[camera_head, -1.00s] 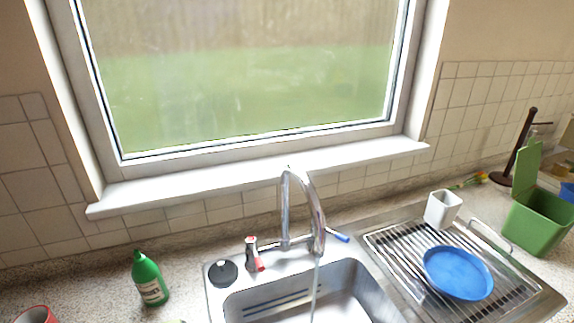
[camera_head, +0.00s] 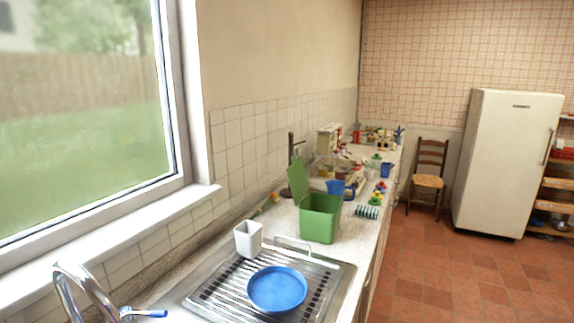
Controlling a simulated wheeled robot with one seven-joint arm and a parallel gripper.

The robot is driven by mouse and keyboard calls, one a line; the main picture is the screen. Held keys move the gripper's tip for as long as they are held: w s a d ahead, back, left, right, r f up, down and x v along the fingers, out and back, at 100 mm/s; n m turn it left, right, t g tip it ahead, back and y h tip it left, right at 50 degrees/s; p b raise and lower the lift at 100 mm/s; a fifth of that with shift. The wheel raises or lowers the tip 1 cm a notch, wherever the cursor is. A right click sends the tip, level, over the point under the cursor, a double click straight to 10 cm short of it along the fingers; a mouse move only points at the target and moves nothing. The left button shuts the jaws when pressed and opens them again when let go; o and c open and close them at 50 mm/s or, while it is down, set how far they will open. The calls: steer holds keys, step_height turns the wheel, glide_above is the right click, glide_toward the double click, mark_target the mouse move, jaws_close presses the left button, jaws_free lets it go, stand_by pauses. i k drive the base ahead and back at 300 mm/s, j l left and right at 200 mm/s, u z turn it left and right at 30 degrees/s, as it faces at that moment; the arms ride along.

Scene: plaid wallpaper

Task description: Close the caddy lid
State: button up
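The green caddy (camera_head: 319,222) stands on the counter just beyond the draining board. Its green lid (camera_head: 299,181) is open and stands upright at the caddy's left side. The inside of the caddy is mostly hidden from this angle. My gripper is not in view.
A blue plate (camera_head: 277,289) and a white square cup (camera_head: 248,239) are on the metal draining board (camera_head: 215,291), before the caddy. A tap (camera_head: 82,287) is at lower left. Behind the caddy are a dark paper-towel stand (camera_head: 291,150) and a blue cup (camera_head: 335,187). Floor (camera_head: 440,270) is clear at right.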

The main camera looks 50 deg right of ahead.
mark_target(296, 173)
steer(key=i+l+u, duration=0.2)
steer(key=l+u, duration=0.15)
steer(key=l, duration=1)
steer(key=l+u, duration=0.3)
steer(key=l, duration=1)
